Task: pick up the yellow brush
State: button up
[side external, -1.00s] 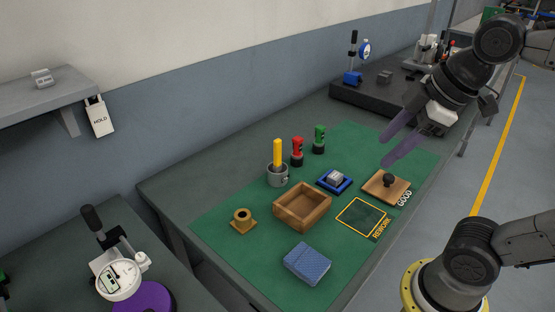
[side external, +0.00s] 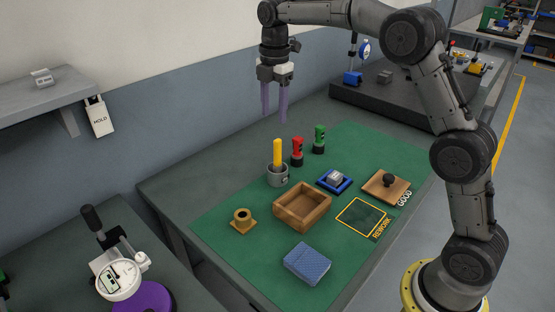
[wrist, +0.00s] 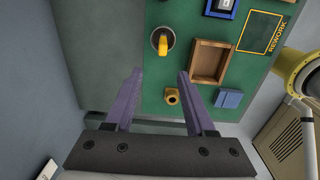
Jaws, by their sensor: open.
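The yellow brush (side external: 277,154) stands upright in a grey metal cup (side external: 278,178) on the green mat, with its yellow handle sticking up. In the wrist view the brush (wrist: 162,44) shows from above in the cup, ahead of the fingers and near the top middle. My gripper (side external: 274,112) hangs with its purple fingers pointing down, above the brush and apart from it. In the wrist view my gripper (wrist: 160,75) has its two fingers spread with nothing between them. The brush's lower end is hidden in the cup.
A red-topped holder (side external: 297,152) and a green-topped one (side external: 319,140) stand behind the cup. A wooden box (side external: 302,222), a brass flanged part (side external: 242,220), a blue block (side external: 307,263), a blue tray (side external: 334,181) and a wooden stamp board (side external: 386,187) lie around. The wall is close behind.

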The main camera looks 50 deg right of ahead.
aim_at(275, 141)
notch_tip(275, 141, down, 10)
jog(key=shift+d+r, duration=0.15)
jog(key=shift+d+f, duration=0.25)
jog(key=shift+f, duration=1.15)
jog(key=shift+d+f, duration=0.2)
jog(key=shift+f, duration=1.15)
grip_shut()
